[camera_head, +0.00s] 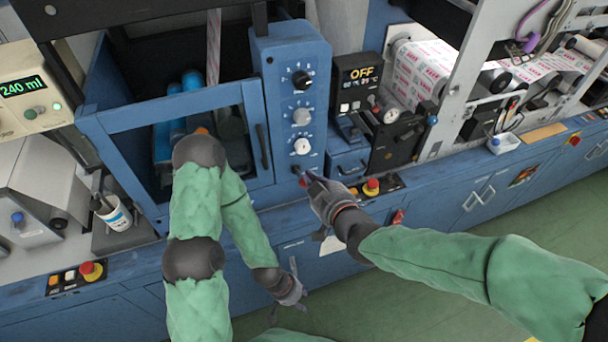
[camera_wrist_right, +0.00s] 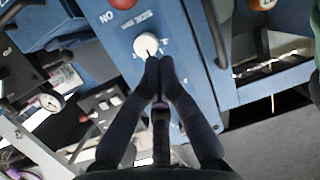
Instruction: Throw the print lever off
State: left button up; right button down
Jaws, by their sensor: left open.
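My right gripper (camera_head: 308,177) is in front of the foot of the blue control panel (camera_head: 285,60). In the right wrist view its two dark fingers (camera_wrist_right: 160,62) are shut, with their tips together just beside a white knob (camera_wrist_right: 145,45). I cannot tell whether they touch it. A red control (camera_wrist_right: 122,3) shows at the top edge there. My left gripper (camera_head: 290,292) hangs low in front of the cabinet front, open and apart from the controls. I cannot tell for certain which part is the print lever.
A black box reading OFF (camera_head: 363,73) stands right of the panel. A red emergency stop (camera_head: 371,187) sits below it on the ledge. A blue-framed guard (camera_head: 180,110) stands left. A white cup (camera_head: 114,214) is on the left.

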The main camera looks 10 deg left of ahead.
aim_at(301, 178)
jog(key=shift+w+f, duration=0.1)
jog(key=shift+w+a, duration=0.1)
jog(key=b+x, duration=0.1)
jog(key=x, duration=0.8)
jog(key=shift+w+a+f, duration=0.2)
jog(key=shift+f, duration=0.05)
jog(key=shift+s+d+f+b, duration=0.35)
jog(key=shift+s+d+f, duration=0.4)
jog(key=shift+s+d, duration=0.1)
jog(key=shift+s+d+f, duration=0.3)
